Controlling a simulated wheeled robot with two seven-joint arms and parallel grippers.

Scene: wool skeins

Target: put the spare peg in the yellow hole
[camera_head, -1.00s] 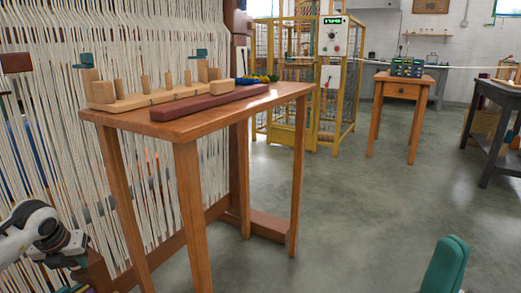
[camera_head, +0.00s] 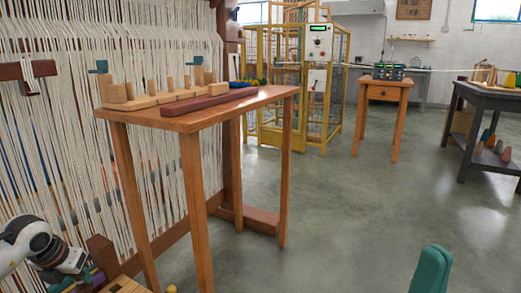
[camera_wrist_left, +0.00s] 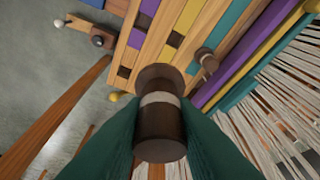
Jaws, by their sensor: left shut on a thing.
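My left gripper (camera_wrist_left: 160,142) is shut on a dark brown peg (camera_wrist_left: 161,125) with a pale band, seen nearly end-on in the left wrist view. Beyond it lies a wooden board (camera_wrist_left: 215,22) with purple, yellow and teal stripes. The yellow stripe (camera_wrist_left: 187,18) has a dark square hole (camera_wrist_left: 175,40); the held peg is apart from it in the picture. Another brown peg (camera_wrist_left: 206,60) stands by the teal stripe. In the head view my left wrist shows at the lower left, its fingers not clear. Of my right gripper, a green finger (camera_head: 432,270) shows at the bottom right; its opening is not visible.
A wooden table (camera_head: 180,122) bears a pegged rack (camera_head: 160,97) and a dark red bar (camera_head: 180,109). White loom threads (camera_head: 60,120) hang behind it at the left. A yellow cage (camera_head: 312,105) and a small table (camera_head: 385,83) stand farther back. Open floor lies at the right.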

